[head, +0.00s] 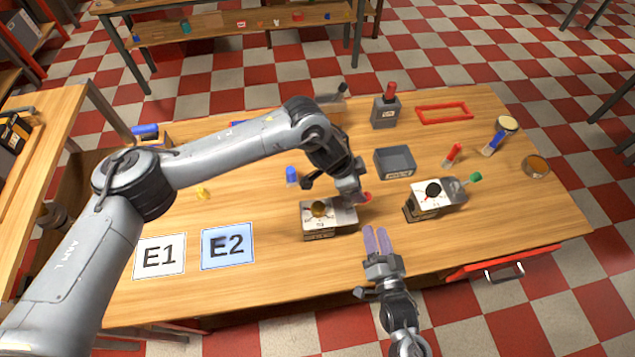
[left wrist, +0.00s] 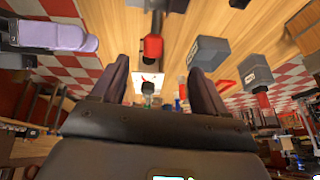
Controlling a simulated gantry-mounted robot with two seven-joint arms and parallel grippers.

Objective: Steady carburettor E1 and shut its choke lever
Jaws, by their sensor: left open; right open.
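One carburettor (head: 318,231), a box-like block with a white top and brass round part, sits mid-table; a red-tipped lever (head: 366,197) is at its right side. A second carburettor (head: 428,207), with a black round part and a green-tipped lever (head: 474,177), sits to its right. Their small labels are too blurred to tell which is E1. My left gripper (head: 356,189) is open beside the red lever tip, partly hidden by its wrist. In the left wrist view a red tip (left wrist: 152,46) shows ahead of the open fingers. My right gripper (head: 377,234) is open and empty near the front edge.
White E1 (head: 160,256) and blue E2 (head: 228,246) mats lie at the left front, bare. A red drawer (head: 500,263) is at the front right. My left arm crosses the table's left half.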

